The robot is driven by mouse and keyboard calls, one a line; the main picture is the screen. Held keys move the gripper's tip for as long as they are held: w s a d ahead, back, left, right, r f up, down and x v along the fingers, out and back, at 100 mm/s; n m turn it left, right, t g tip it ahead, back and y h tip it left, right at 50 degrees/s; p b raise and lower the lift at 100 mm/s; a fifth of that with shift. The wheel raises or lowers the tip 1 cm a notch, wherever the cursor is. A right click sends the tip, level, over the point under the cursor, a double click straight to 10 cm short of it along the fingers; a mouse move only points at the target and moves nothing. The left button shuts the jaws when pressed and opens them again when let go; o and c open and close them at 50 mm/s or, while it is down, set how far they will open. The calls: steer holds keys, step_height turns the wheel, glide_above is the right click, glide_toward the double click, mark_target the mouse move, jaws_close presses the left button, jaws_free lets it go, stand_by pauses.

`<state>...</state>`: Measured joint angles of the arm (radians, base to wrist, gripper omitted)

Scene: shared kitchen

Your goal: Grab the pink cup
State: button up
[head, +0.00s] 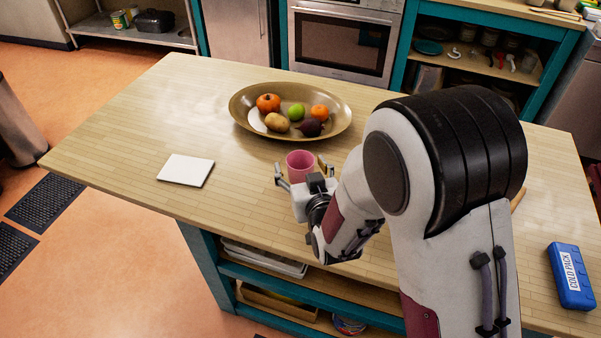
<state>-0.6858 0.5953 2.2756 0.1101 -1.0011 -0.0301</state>
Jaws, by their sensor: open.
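The pink cup (300,164) stands upright on the wooden island top, in front of a wide brass-coloured bowl. My gripper (303,172) is open just on the near side of the cup, with one finger toward the cup's left side and the other toward its right. The gripper body hides the cup's lower front. I cannot tell whether the fingers touch the cup or how far they reach around it.
The wide bowl (240,120) with several fruits and vegetables lies close behind the cup. A white square board (186,170) lies to the left. A blue cold pack (571,275) lies at the far right.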

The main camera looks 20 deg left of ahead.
steer(key=shift+w+a+f, duration=0.1)
steer(key=shift+w+a, duration=0.1)
steer(key=shift+w, duration=0.05)
steer(key=shift+c, duration=0.3)
steer(key=c, duration=1.1)
steer(key=shift+r, duration=0.2)
steer(key=shift+r, duration=4.8)
